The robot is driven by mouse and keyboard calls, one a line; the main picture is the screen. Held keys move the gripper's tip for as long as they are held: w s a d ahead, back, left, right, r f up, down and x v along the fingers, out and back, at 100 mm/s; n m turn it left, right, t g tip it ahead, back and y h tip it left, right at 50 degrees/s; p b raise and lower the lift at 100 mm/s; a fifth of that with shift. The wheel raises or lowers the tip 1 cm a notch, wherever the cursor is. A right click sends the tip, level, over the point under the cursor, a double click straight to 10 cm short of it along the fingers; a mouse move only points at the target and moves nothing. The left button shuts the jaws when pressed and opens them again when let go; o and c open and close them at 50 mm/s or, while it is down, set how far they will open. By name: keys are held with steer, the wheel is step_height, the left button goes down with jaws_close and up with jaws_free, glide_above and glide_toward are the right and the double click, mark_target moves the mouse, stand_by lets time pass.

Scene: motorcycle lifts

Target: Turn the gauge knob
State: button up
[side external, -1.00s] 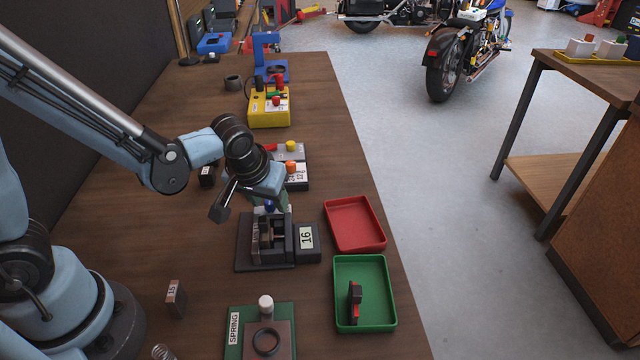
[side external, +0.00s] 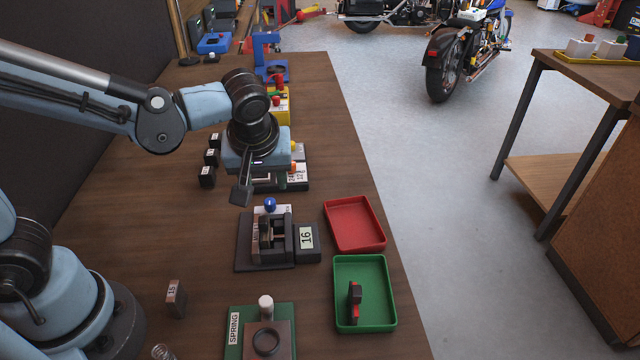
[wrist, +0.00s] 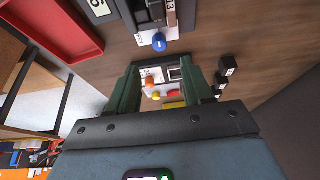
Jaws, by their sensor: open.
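A blue knob (side external: 270,204) with a white mark stands on the dark fixture (side external: 243,243) that bears a 16 label. The blue knob also shows in the wrist view (wrist: 159,43), beyond my fingertips and apart from them. A dark panel unit (side external: 300,181) with a white label carries an orange knob. In the wrist view the orange knob (wrist: 149,81) shows between my fingers. My gripper (wrist: 163,72) is open and empty, with two green fingers; in the side view it is above the panel unit and hides part of it. Which knob is the gauge knob, I cannot tell.
A red tray (side external: 328,206) and a green tray (side external: 338,320) lie along the bench's right edge. Several small black blocks (side external: 207,176) stand left of the panel unit. A yellow unit (side external: 284,117) and a blue stand (side external: 264,52) stand farther back.

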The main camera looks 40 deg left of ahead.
steer(key=s+a+r+m+t+h, duration=0.1)
steer(key=s+a+r+m+h, duration=0.1)
steer(key=m, duration=0.5)
step_height(320, 180, up, 3)
steer(key=shift+s+a+f+t+h, duration=0.2)
steer(key=shift+a+t+h, duration=0.3)
steer(key=shift+a, duration=0.6)
steer(key=shift+s, duration=0.1)
steer(key=shift+s+a+f+m+t, duration=0.3)
steer(key=shift+s+f+m+t, duration=0.25)
steer(key=shift+s+m+t, duration=0.35)
steer(key=shift+w, duration=0.1)
stand_by(1.3)
